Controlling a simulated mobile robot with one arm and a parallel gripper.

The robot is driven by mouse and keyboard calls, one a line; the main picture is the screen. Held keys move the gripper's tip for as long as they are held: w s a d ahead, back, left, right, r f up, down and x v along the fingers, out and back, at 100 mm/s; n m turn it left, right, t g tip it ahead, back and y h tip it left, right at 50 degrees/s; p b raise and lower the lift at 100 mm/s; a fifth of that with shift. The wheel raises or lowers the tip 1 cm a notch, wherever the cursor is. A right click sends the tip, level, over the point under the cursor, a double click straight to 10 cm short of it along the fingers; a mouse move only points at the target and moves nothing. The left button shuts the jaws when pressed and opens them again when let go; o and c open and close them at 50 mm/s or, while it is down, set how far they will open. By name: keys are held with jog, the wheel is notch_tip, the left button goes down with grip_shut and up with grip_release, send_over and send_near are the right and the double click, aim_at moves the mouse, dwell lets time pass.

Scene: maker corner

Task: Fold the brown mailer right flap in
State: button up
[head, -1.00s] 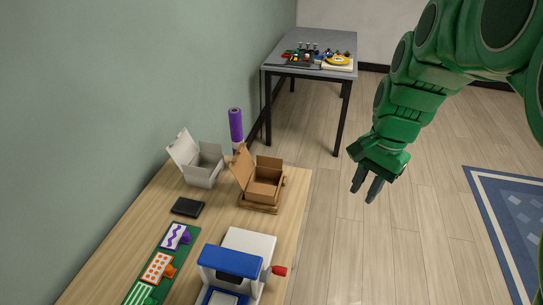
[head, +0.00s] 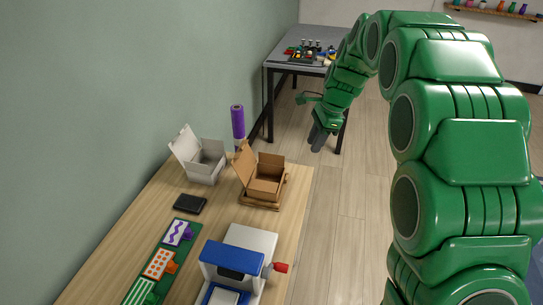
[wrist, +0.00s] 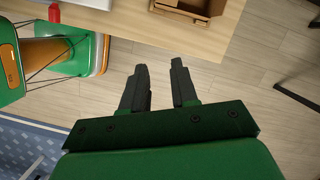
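The brown mailer (head: 264,187) stands open at the far right end of the wooden table, its tall back lid raised. A small flap sticks out at its right side, above the table edge. Part of the mailer shows at the top of the wrist view (wrist: 185,13). My gripper (head: 316,143) is in the air beyond the table's right edge, right of and behind the mailer and apart from it. In the wrist view its two dark fingers (wrist: 157,72) are spread with nothing between them.
A white open box (head: 207,165) stands left of the mailer, with a purple roll (head: 238,122) behind. A black slab (head: 190,204), patterned cards and a blue-white machine (head: 240,262) are nearer. A grey table (head: 290,64) stands behind.

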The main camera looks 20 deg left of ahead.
aim_at(272, 155)
jog(key=w+a+f+m+y, duration=0.1)
jog(key=w+a+f+m, duration=0.4)
jog(key=w+a+f, duration=0.65)
jog(key=shift+s+a+f, duration=0.3)
jog(key=shift+a+f, duration=0.45)
jog(key=shift+f, duration=0.3)
jog(key=shift+s+a+f, duration=0.25)
jog(key=shift+a+f, duration=0.5)
jog(key=shift+f, duration=0.25)
jog(key=shift+s+a+f, duration=0.3)
jog(key=shift+a+f, duration=0.45)
jog(key=shift+f, duration=0.3)
grip_shut()
